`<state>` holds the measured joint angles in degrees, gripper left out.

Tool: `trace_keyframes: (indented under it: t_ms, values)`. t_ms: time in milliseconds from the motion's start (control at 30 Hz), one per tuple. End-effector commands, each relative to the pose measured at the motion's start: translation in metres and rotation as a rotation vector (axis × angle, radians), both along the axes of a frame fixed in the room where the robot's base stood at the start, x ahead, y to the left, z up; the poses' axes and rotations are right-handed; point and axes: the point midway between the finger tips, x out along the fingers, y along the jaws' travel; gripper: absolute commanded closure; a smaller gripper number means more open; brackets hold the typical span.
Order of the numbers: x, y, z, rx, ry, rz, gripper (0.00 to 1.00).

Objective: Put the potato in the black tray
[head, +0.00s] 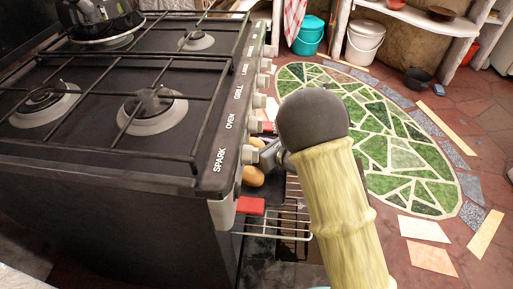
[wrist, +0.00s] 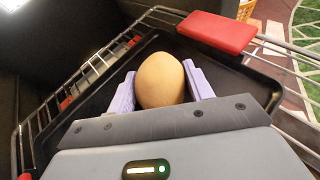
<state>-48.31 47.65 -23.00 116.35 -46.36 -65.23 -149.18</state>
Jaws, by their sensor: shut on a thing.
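The potato (wrist: 160,80), tan and smooth, sits between the two lilac fingers of my gripper (wrist: 160,76) in the wrist view. The gripper is shut on it. Behind and below it in that view is the black tray (wrist: 232,73), resting on a wire oven rack. I cannot tell whether the potato touches the tray. In the head view my gripper (head: 270,155) is partly hidden beside the stove front. A tan rounded shape (head: 252,176) shows just below it, and a smaller one shows above it.
The stove (head: 130,100) with burner grates and front knobs fills the left. The wire rack (head: 290,220) sticks out from the oven, with a red piece (head: 250,206) on its side. A green mosaic floor (head: 400,150) and teal and white buckets (head: 364,42) lie beyond.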

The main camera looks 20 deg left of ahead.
Motion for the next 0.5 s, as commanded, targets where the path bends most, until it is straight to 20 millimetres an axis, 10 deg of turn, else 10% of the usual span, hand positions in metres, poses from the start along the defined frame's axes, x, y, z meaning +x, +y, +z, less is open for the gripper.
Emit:
trace_keyframes:
  t_ms: [167, 200, 300, 500]
  values:
    - [0.0000, 0.0002, -0.0031, 0.001, 0.000, 0.000, 0.74]
    - [-0.0001, 0.0000, -0.0027, 0.000, 0.000, 0.000, 0.45]
    - [-0.0003, 0.0000, -0.0022, -0.001, 0.000, 0.000, 0.27]
    - [-0.0003, 0.0000, -0.0022, -0.001, 0.000, 0.000, 0.27]
